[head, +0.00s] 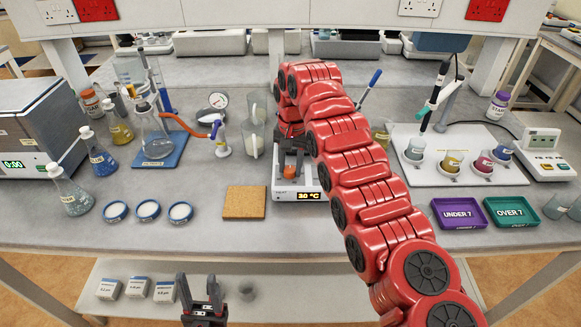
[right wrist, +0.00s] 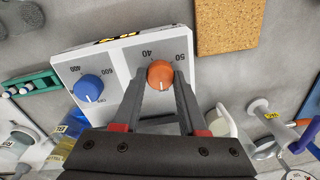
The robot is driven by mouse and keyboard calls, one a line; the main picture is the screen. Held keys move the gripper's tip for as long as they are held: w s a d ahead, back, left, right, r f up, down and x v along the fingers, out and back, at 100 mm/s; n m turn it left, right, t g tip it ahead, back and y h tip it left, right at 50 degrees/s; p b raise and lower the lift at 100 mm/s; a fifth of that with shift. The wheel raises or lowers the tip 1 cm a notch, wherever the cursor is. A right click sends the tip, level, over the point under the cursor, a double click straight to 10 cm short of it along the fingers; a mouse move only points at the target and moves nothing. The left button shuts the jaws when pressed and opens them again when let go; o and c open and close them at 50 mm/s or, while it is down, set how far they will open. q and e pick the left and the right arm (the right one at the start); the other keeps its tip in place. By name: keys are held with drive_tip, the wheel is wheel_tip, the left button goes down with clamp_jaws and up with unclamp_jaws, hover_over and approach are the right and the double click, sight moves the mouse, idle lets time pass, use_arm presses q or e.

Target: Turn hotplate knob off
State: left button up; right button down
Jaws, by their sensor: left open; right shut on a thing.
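The white hotplate (head: 311,187) stands at the middle of the bench in the head view, its display reading about 30 °C, mostly hidden behind my right arm. In the right wrist view its panel (right wrist: 125,60) carries an orange knob (right wrist: 160,74) with a scale showing 40 and 50, and a blue knob (right wrist: 88,88) with a scale showing 400 and 600. My right gripper (right wrist: 160,85) has its fingertips on both sides of the orange knob and is shut on it; it also shows in the head view (head: 291,170). My left gripper (head: 202,298) is open and empty, low in front of the bench.
A cork mat (head: 245,202) lies left of the hotplate. Glass beakers (head: 254,140) stand behind the mat. A flask on a blue stand (head: 158,145) is further left. Purple (head: 459,213) and green (head: 511,211) trays lie at the right. The bench front edge is mostly clear.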

sight(289, 169)
drive_tip(key=shift+n, duration=0.6)
drive_tip(key=shift+c, duration=2.3)
unclamp_jaws()
drive_tip(key=shift+r, duration=0.1)
drive_tip(key=shift+r, duration=0.3)
wheel_tip(289, 169, up, 3)
drive_tip(key=shift+a+p, duration=0.1)
drive_tip(key=shift+p, duration=0.35)
wheel_tip(289, 169, up, 14)
drive_tip(key=p, duration=1.2)
drive_tip(key=shift+d+f+p, duration=0.2)
drive_tip(key=shift+d+p, duration=0.1)
drive_tip(key=shift+d, duration=0.1)
